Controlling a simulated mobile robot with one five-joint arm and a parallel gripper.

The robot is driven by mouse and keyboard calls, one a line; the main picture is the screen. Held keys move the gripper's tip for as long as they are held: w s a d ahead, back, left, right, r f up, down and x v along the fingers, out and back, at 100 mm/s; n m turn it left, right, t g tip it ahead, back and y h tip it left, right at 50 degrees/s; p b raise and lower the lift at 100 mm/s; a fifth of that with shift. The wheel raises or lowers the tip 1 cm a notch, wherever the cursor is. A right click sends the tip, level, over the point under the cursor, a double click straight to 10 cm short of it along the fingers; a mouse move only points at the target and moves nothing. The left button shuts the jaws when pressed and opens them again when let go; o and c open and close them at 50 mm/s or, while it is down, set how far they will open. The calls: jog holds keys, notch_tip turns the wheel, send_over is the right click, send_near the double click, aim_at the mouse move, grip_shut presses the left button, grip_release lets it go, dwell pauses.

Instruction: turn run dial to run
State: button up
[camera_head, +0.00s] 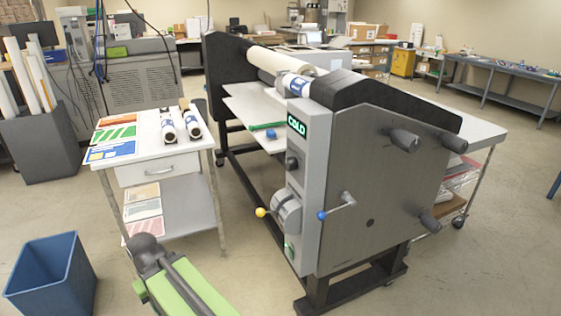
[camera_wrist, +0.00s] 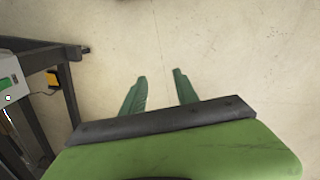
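The laminator (camera_head: 375,190) stands right of centre in the head view, with a grey control panel (camera_head: 308,185) on its near end. The panel carries a lit green "COLD" display (camera_head: 297,125), a small dark knob (camera_head: 292,163), a larger round grey dial (camera_head: 287,213) beside a yellow-ball lever (camera_head: 261,212), and a small green part (camera_head: 290,250) low down. I cannot read which is the run dial or its setting. My gripper (camera_wrist: 160,82) shows in the wrist view with its two green fingers apart, empty, over bare floor. It is apart from the panel.
A blue-ball lever (camera_head: 322,215) and dark handles (camera_head: 404,140) stick out from the laminator's end. A white side table (camera_head: 150,150) with prints and rolls stands left. A blue bin (camera_head: 52,280) is at lower left. The laminator's dark frame (camera_wrist: 65,85) is left in the wrist view.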

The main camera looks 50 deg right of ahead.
jog(key=shift+s+r, duration=0.15)
jog(key=shift+s, duration=0.05)
jog(key=shift+o, duration=0.8)
jog(key=shift+d, duration=0.2)
jog(key=o, duration=0.5)
jog(key=d, duration=0.2)
jog(key=w+d+n+h, duration=0.1)
jog(key=d, duration=0.1)
jog(key=d+r+h, duration=0.1)
jog(key=d, duration=0.1)
jog(key=shift+w+d+r+n+p, duration=0.1)
jog(key=shift+w+d+n+p, duration=0.25)
jog(key=shift+w+n+p, duration=0.05)
jog(key=n+g+h+p, duration=0.3)
jog(key=n+g+h, duration=0.5)
jog(key=h, duration=0.7)
send_near(286, 164)
jog(key=shift+n+t, duration=0.6)
jog(key=shift+n, duration=0.1)
jog(key=x, duration=0.8)
jog(key=shift+s+d+r, duration=0.2)
jog(key=shift+s, duration=0.15)
